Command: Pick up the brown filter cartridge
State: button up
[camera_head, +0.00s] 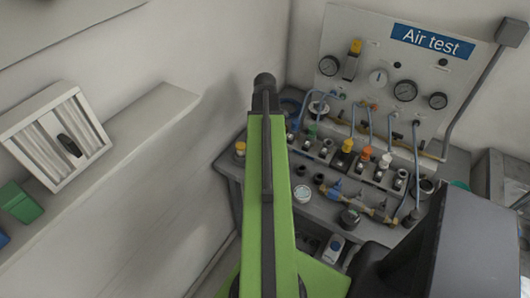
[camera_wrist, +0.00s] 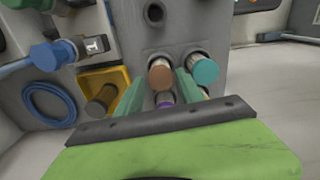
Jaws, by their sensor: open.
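In the wrist view, the brown filter cartridge (camera_wrist: 159,75) has a round brown end and a pale body. It stands in a grey panel or rack, with its end facing the camera. My gripper (camera_wrist: 161,82) is open, with one green finger on each side of the brown cartridge in the picture. I cannot tell whether the fingers reach it or touch it. The dark bar of my gripper hides what lies lower down. In the head view I cannot make out the cartridge or the fingers; my green arm covers the middle.
A teal-capped cartridge (camera_wrist: 205,71) stands close right of the brown one, and a purple one (camera_wrist: 165,98) just below. A yellow bin (camera_wrist: 101,80) holds a dark brownish cylinder. A blue coiled hose (camera_wrist: 49,104) lies left. The head view shows a crowded bench below the Air test panel (camera_head: 385,55).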

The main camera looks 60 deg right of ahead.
notch_tip(320, 180, down, 4)
jog(key=shift+r+b, duration=0.2)
jog(key=shift+b, duration=0.95)
jog(key=shift+r, duration=0.15)
grip_shut()
jog(key=shift+r+p, duration=0.15)
jog(key=shift+p, duration=0.15)
notch_tip(320, 180, up, 4)
jog(key=p, duration=0.4)
jog(key=shift+r, duration=0.15)
jog(key=s+d+r+p, duration=0.2)
jog(key=s+r+p, duration=0.1)
jog(key=s, duration=0.2)
jog(key=s+d+r+p, duration=0.2)
jog(key=s+r+p, duration=0.1)
jog(key=s, duration=0.3)
jog(key=shift+d, duration=0.3)
